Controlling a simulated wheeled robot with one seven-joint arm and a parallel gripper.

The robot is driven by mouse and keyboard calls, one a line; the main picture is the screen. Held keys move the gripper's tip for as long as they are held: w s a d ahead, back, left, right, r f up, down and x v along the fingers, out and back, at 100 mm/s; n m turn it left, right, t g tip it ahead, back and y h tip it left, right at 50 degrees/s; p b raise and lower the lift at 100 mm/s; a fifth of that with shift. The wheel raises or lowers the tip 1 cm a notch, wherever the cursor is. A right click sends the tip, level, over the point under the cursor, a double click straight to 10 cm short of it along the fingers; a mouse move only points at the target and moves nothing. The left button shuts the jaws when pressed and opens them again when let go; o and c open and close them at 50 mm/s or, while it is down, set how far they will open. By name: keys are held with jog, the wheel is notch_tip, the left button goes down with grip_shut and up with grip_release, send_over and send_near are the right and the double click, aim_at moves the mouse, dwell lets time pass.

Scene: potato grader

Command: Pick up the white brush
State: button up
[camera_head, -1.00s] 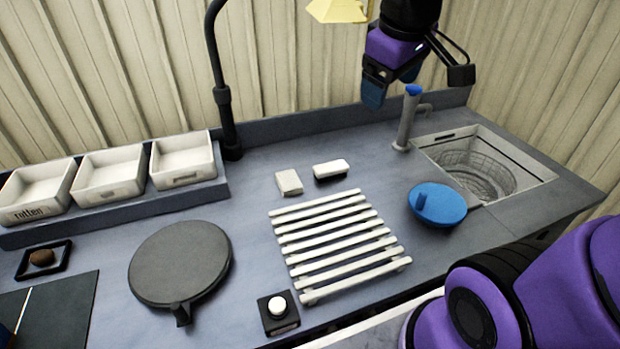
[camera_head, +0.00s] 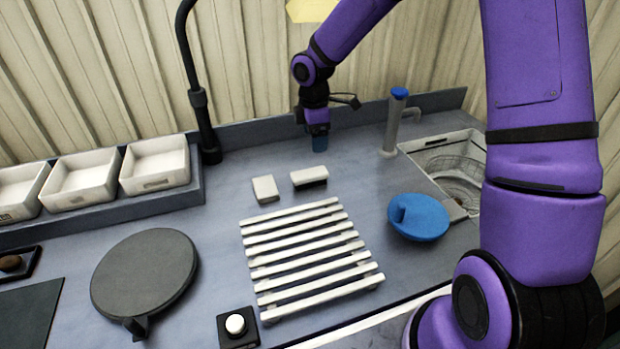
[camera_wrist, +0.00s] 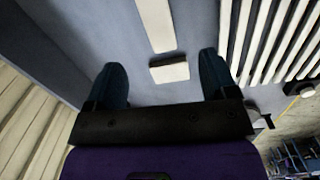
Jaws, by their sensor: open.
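The white brush (camera_head: 309,175) lies on the grey counter behind the slatted rack, white on top with a dark underside. In the wrist view the brush (camera_wrist: 173,72) shows between my two fingers, with a dark strip along one side. My gripper (camera_head: 318,142) is above the counter, just behind and above the brush. In the wrist view my gripper (camera_wrist: 160,62) has its blue fingers spread wide with nothing held. The brush appears apart from both fingers.
A pale block (camera_head: 265,189) lies close left of the brush. The white slatted rack (camera_head: 305,258) is in front. A blue-handled tap (camera_head: 393,125), blue lid (camera_head: 418,217) and sink (camera_head: 450,150) are to the right. A black post (camera_head: 203,125) stands at the back left.

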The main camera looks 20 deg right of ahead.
aim_at(310, 172)
jog(key=f, duration=0.1)
jog(key=w+f, duration=0.1)
jog(key=a+f+n, duration=0.1)
jog(key=shift+w+f+y, duration=0.15)
jog(key=shift+f+y, duration=0.1)
jog(key=shift+y, duration=0.05)
notch_tip(310, 172, down, 10)
jog(key=shift+f, duration=0.1)
jog(key=c, duration=1)
jog(key=shift+r, duration=0.45)
notch_tip(310, 172, up, 3)
jog(key=shift+r, duration=0.1)
jog(key=s+a, duration=0.3)
jog(key=s, duration=0.1)
jog(key=s+a, duration=0.3)
jog(key=a, duration=0.1)
jog(key=s+a+r, duration=0.1)
jog(key=s+a, duration=0.3)
jog(key=shift+s+a, duration=0.2)
jog(key=shift+s, duration=0.15)
